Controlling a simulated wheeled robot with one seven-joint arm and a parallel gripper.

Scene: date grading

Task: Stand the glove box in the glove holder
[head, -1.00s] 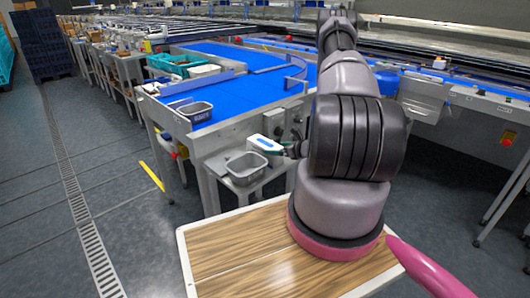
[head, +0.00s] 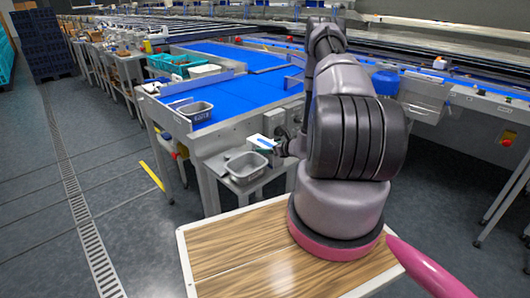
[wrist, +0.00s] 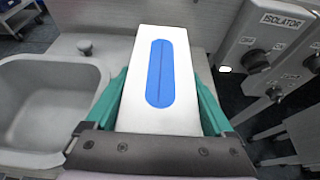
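The glove box (wrist: 185,110) is white with a blue oval opening on its upper face. In the wrist view it fills the space between the teal fingers of my gripper (wrist: 160,100), which press along both its sides. In the head view the glove box (head: 258,140) shows small, at the end of my arm, beside the grey conveyor frame. My gripper (head: 280,148) is partly hidden by my arm there. I cannot make out the glove holder; the box and my gripper hide what lies beneath them.
A grey metal basin (head: 246,166) stands just left of my gripper; it also shows in the wrist view (wrist: 45,105). A panel with isolator knobs (wrist: 262,50) is close on the right. A second grey tub (head: 195,110) sits on the blue conveyor. Open floor lies to the left.

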